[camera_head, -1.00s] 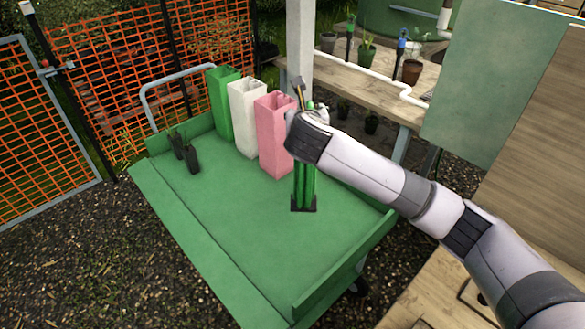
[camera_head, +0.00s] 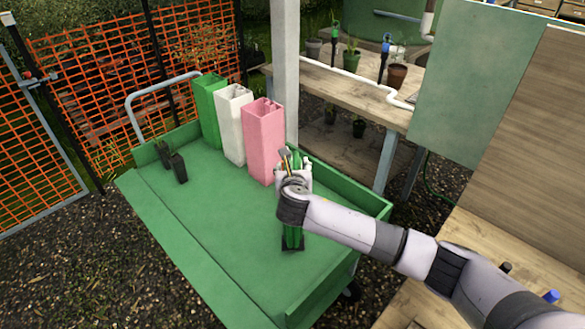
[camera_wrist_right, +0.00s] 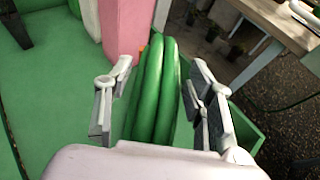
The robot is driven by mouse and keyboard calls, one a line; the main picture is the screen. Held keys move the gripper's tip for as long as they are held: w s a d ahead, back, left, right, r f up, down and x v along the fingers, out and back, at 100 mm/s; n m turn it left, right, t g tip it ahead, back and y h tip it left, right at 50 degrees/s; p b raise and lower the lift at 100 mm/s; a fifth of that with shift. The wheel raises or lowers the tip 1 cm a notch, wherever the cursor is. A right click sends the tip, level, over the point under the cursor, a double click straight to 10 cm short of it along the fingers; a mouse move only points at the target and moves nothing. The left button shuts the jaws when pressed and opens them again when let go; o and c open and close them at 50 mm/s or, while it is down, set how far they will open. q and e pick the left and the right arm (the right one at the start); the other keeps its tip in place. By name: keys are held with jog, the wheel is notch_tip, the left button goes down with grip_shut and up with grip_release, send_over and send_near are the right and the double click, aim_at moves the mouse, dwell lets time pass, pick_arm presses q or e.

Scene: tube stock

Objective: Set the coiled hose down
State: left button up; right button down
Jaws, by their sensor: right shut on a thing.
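The coiled hose (camera_wrist_right: 154,90) is green and stands as upright loops between the fingers of my right gripper (camera_head: 293,172) in the right wrist view. In the head view my right gripper is shut on the hose and its wrist hides most of it. The hose's lower end (camera_head: 292,238) shows below the wrist, with a dark foot or patch under it, over the green cart top (camera_head: 215,235). I cannot tell whether it touches the cart. My left gripper is not in view.
A pink bin (camera_head: 264,140), a white bin (camera_head: 234,125) and a green bin (camera_head: 207,110) stand along the cart's back edge. Small black pots (camera_head: 178,167) are at its left. A wooden bench (camera_head: 350,95) stands behind.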

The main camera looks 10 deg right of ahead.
jog(key=shift+r, duration=0.2)
jog(key=c, duration=0.7)
grip_release()
jog(key=shift+f, duration=0.2)
jog(key=v, duration=1.2)
jog(key=shift+r, duration=0.1)
